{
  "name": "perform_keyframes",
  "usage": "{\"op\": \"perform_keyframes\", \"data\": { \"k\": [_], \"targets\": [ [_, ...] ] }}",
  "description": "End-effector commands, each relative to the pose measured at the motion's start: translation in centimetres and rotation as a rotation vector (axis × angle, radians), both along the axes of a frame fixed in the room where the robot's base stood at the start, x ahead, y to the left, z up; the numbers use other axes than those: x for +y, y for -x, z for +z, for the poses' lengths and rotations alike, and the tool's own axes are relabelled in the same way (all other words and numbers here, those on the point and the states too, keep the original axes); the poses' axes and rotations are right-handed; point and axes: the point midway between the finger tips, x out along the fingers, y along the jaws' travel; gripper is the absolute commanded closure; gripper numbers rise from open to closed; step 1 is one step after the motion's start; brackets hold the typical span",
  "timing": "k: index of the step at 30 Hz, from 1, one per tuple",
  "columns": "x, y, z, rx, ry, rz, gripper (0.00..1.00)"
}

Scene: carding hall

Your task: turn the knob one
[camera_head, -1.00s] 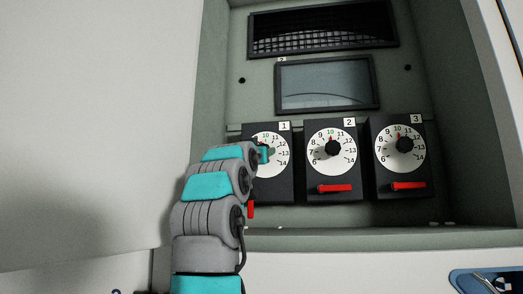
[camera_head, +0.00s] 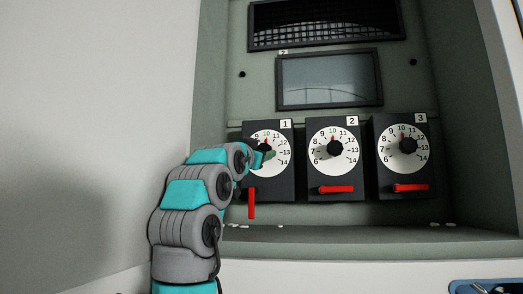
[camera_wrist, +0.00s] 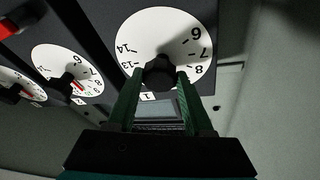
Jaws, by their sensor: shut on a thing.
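Dial one (camera_head: 281,163) is a white numbered face on a black box labelled 1, at the left of a row of three. Its black knob (camera_wrist: 159,72) sits between my two green fingers in the wrist view. My gripper (camera_wrist: 158,84) is shut on this knob. In the head view my gripper (camera_head: 262,155) reaches the dial from the left and covers part of the knob and the dial's lower left. A red pointer tip shows near 10. The red lever (camera_head: 251,204) below dial one hangs upright.
Dial two (camera_head: 348,160) and dial three (camera_head: 414,158) stand to the right, their red levers (camera_head: 336,189) lying level. A dark screen (camera_head: 328,80) and a mesh grille (camera_head: 325,25) are above. The recess wall (camera_head: 213,105) is close at left.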

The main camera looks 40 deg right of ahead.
Motion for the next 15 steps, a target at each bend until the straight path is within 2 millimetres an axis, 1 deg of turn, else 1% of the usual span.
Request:
{"op": "perform_keyframes", "data": {
  "k": [9, 10, 15],
  "targets": [
    [0.01, 0.0, 0.01, -0.001, 0.001, 0.0, 1.0],
    [0.01, 0.0, 0.01, -0.001, 0.001, 0.0, 0.45],
    [0.01, 0.01, 0.02, -0.001, 0.001, 0.0, 0.26]
  ]
}}
